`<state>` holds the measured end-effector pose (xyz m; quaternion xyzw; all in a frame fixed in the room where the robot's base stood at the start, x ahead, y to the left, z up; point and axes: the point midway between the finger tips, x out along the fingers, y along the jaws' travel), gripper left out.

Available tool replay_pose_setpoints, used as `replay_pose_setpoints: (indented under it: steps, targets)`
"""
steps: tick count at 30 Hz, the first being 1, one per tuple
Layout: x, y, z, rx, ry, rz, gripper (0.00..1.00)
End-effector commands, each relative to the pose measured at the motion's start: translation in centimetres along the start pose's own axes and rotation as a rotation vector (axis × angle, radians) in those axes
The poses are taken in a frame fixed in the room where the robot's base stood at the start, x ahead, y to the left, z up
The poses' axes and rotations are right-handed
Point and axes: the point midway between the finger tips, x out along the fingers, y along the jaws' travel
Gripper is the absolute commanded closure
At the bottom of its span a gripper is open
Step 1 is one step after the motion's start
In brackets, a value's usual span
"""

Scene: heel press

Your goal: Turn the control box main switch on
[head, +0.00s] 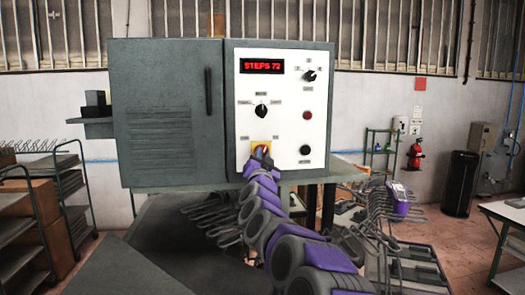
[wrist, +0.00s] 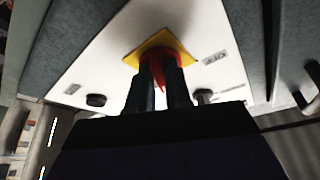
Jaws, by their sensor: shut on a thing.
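The control box (head: 165,120) is a grey-green cabinet with a white panel (head: 285,85) on its right side. The main switch (head: 261,147) is a red knob on a yellow square plate low on that panel. In the wrist view the main switch (wrist: 163,58) sits between the two dark fingers of my gripper (wrist: 160,85). My gripper (head: 262,158) is shut on the red knob and covers much of it in the head view. The knob's exact angle is hard to tell.
The panel also has a red display reading "STEPS 72" (head: 262,66), a black selector (head: 262,111), an upper-right dial (head: 310,75), a red button (head: 307,115) and a black button (head: 305,150). Racks of metal parts (head: 390,215) stand at the right. A shelf cart (head: 60,185) stands at the left.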

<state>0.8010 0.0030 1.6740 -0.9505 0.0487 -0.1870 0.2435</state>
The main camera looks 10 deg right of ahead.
Motion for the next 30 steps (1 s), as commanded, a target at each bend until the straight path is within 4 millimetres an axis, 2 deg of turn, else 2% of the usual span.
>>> replay_pose_setpoints:
  steps: [12,30]
  targets:
    - [0.05,-0.40,-0.16,0.224,0.000,0.090,1.00]
    - [0.02,-0.32,-0.25,0.277,0.005,0.111,1.00]
